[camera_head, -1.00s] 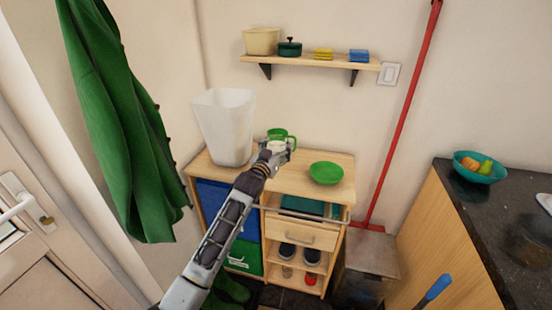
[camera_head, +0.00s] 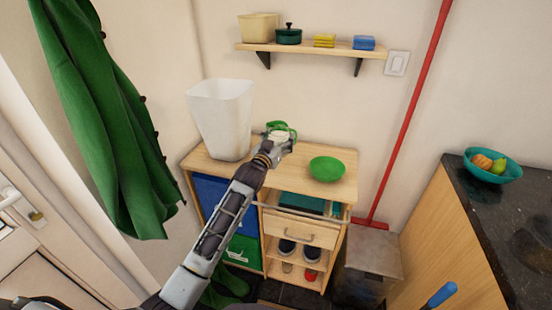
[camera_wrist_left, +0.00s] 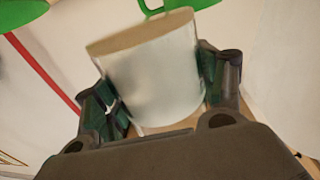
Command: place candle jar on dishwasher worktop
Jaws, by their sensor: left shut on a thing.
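My left gripper (camera_head: 279,143) is shut on the candle jar (camera_head: 278,137), over the back of the small wooden cabinet. In the left wrist view the candle jar (camera_wrist_left: 155,75) is a pale, frosted cylinder with a beige top, tilted between the two dark fingers. In the head view the gripper and wrist hide most of it. A dark speckled worktop (camera_head: 490,215) is at the right, well apart from the jar; I cannot tell whether a dishwasher is under it. My right gripper is not in view.
On the cabinet top (camera_head: 205,162) are a white bin (camera_head: 222,120), a green mug (camera_head: 282,126) just behind the jar, and a green bowl (camera_head: 327,168). A teal fruit bowl (camera_head: 493,173) stands at the worktop's back. A red pole (camera_head: 408,120) leans on the wall.

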